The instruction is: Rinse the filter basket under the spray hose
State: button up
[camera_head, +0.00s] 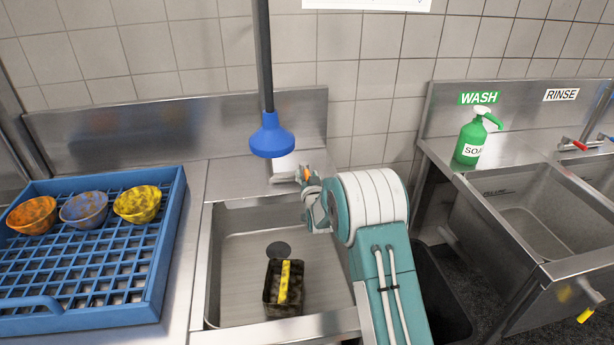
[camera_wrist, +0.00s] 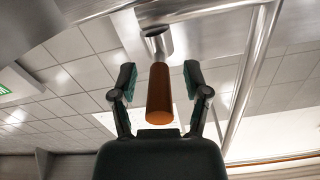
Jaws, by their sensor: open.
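The filter basket (camera_head: 270,290), dark and mottled with a yellow bar across its top, sits in the sink basin (camera_head: 235,250) near the round drain. The blue spray head (camera_head: 271,137) hangs on a dark hose above the basin's back. My gripper (camera_head: 308,182) is at the back right of the sink, away from the basket. In the wrist view, my gripper (camera_wrist: 157,85) is open, with an orange-brown handle (camera_wrist: 159,95) on a metal stem between its fingers. Gaps show on both sides of the handle. Its orange also shows small in the head view (camera_head: 307,173).
A blue rack (camera_head: 160,265) stands left of the sink, with an orange, a grey-blue and a yellow bowl, all stained. A green soap bottle (camera_head: 472,140) stands at right by the WASH sign (camera_head: 479,98). More sinks lie right, beyond a dark gap. A wall backs the sink.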

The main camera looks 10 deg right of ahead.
grip_shut()
jog(key=shift+d, duration=0.15)
jog(key=shift+w+d+r+n+y, duration=0.1)
jog(key=shift+d+n+y, duration=0.25)
jog(key=shift+n+y, duration=0.5)
jog(key=shift+w+d+r+n+y, duration=0.1)
jog(key=shift+d+n+y, duration=0.3)
jog(key=shift+y, duration=0.75)
jog(key=shift+w+d+f+n+g+y, duration=0.1)
jog(key=shift+d+n+g+y, duration=0.1)
jog(key=shift+n+g+y, duration=0.4)
jog(key=shift+d+n+g+y, duration=0.2)
jog(key=shift+n+y, duration=0.35)
jog(key=shift+y, duration=0.55)
jog(key=shift+a, duration=0.1)
grip_release()
